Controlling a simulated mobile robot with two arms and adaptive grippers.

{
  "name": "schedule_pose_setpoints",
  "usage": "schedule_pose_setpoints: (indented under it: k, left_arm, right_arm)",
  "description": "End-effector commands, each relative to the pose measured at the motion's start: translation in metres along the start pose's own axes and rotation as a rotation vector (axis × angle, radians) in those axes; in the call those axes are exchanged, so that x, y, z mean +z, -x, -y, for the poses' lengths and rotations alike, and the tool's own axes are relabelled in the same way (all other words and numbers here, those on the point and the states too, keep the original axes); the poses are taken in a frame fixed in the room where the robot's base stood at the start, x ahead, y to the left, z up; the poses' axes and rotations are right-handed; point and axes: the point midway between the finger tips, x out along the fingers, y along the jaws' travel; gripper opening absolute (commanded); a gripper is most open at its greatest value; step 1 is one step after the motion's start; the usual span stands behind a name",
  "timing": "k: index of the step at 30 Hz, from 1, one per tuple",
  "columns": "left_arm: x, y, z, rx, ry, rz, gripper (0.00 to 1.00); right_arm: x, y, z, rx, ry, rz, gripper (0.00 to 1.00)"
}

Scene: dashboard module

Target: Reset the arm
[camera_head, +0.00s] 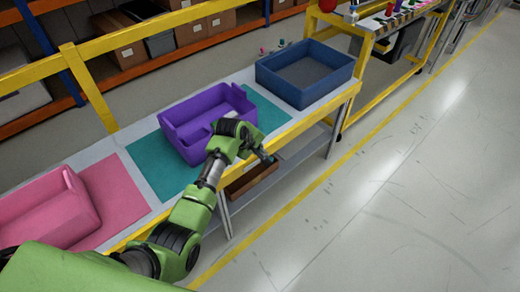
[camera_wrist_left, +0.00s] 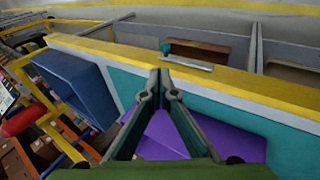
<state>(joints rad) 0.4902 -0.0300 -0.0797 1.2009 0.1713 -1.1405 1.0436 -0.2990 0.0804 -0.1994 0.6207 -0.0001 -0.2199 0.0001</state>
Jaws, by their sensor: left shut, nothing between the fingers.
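My left arm reaches from the bottom left of the head view over the front of the table. Its gripper (camera_head: 265,157) is near the table's yellow front edge, to the right of the purple bin (camera_head: 183,113). In the left wrist view the fingers of my left gripper (camera_wrist_left: 165,82) are together with nothing between them. The purple bin (camera_wrist_left: 165,140) shows behind and beside the fingers there, partly hidden by them. My right gripper is in neither view.
A blue bin (camera_head: 305,72) stands at the table's far end and a pink bin (camera_head: 48,210) at its near end. Teal and pink mats lie on the table. A yellow rail (camera_head: 60,69) runs behind it. Open floor (camera_head: 420,190) lies to the right.

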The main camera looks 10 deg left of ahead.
Motion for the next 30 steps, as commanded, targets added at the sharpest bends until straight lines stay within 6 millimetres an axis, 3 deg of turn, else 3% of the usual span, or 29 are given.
schedule_pose_setpoints:
  k: [10, 14, 17, 22, 26, 30]
  left_arm:
    - [0.001, -0.003, 0.005, -0.005, -0.006, 0.001, 0.0]
    - [0.012, -0.024, 0.042, -0.042, -0.061, 0.004, 0.0]
    - [0.03, -0.051, 0.099, -0.091, -0.15, 0.011, 0.0]
    - [0.071, -0.089, 0.218, -0.184, -0.352, 0.038, 0.0]
    - [0.107, -0.102, 0.311, -0.245, -0.511, 0.076, 0.0]
    - [0.149, -0.1, 0.411, -0.302, -0.686, 0.133, 0.0]
  right_arm:
    - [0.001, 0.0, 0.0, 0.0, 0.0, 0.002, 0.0]
    - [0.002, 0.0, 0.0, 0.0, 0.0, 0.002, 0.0]
    - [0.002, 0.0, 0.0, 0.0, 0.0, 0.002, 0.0]
    - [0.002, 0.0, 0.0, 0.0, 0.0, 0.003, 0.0]
    - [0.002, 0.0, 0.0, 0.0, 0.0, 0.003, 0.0]
    - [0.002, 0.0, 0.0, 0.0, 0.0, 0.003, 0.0]
